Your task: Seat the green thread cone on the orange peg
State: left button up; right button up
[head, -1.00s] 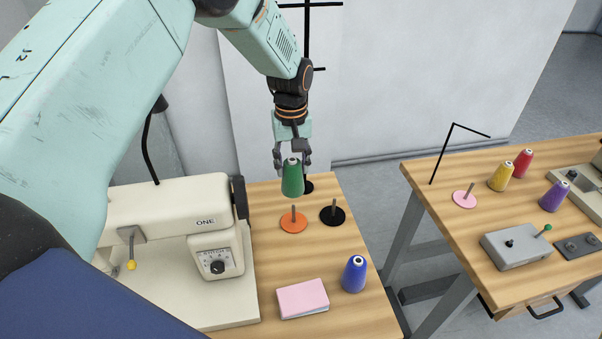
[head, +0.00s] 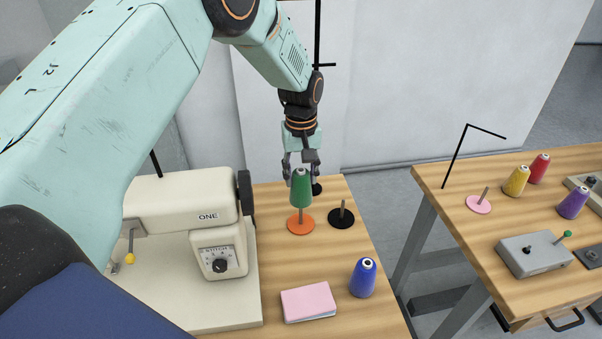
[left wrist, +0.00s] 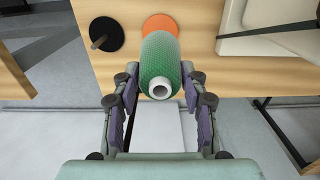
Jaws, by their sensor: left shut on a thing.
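The green thread cone (head: 301,187) is upright in my left gripper (head: 302,168), directly above the orange peg (head: 300,222) and its round base. A short length of the peg shows below the cone's bottom. I cannot tell whether the peg's tip is inside the cone. In the left wrist view, the fingers of my left gripper (left wrist: 160,92) stand on both sides of the cone (left wrist: 160,58), and its white core faces the camera. Part of the orange base (left wrist: 158,22) shows beyond it; the peg is hidden there. My right gripper is not in view.
A black peg (head: 341,218) stands just right of the orange one. The sewing machine (head: 180,215) is on the left, a pink pad (head: 308,302) and blue cone (head: 363,278) in front. A second table (head: 450,200) with several cones stands right, across a gap.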

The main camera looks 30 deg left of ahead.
aim_at(301, 197)
pick_arm(q)
jog(key=shift+f+b, duration=0.45)
jog(key=shift+f, duration=0.2)
jog(key=shift+w+f+b, duration=0.1)
jog(key=shift+f+b, duration=0.6)
jog(key=shift+f, duration=0.15)
jog(key=shift+f+b, duration=0.9)
jog(key=shift+b, duration=0.1)
jog(key=shift+f, duration=0.75)
jog(key=shift+f+b, duration=0.35)
jog(key=shift+f, duration=0.45)
jog(key=o, duration=1.3)
jog(key=shift+c, duration=0.2)
jog(key=shift+o, duration=0.4)
